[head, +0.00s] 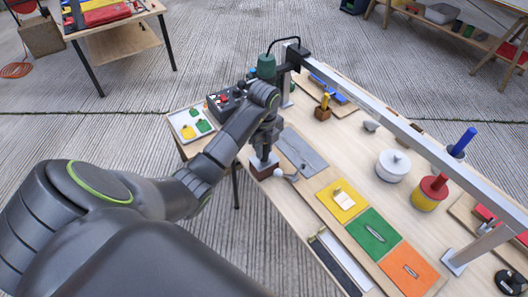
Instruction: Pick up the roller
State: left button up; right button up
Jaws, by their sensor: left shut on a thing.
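My left gripper (263,154) reaches down from my arm to the left front edge of the wooden table. It is shut on what looks like the roller (279,173), a small grey piece with a rounded end. The fingers partly hide it, so its full shape is unclear. A brown block (262,171) is right below the fingertips; I cannot tell whether the gripper or roller touches it. My right gripper is not in view.
A metal beam (385,120) spans above the table. A grey plate (302,152), yellow (343,200), green (373,233) and orange (408,268) panels lie right of the gripper.

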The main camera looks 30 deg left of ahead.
pick_arm(q)
jog(key=shift+r, duration=0.1)
jog(key=shift+r, duration=0.25)
notch_tip(320, 180, up, 2)
jog(key=shift+w, duration=0.1)
notch_tip(320, 180, up, 7)
jog(key=p, duration=0.7)
jog(key=shift+f+b, duration=0.4)
jog(key=shift+f, duration=0.35)
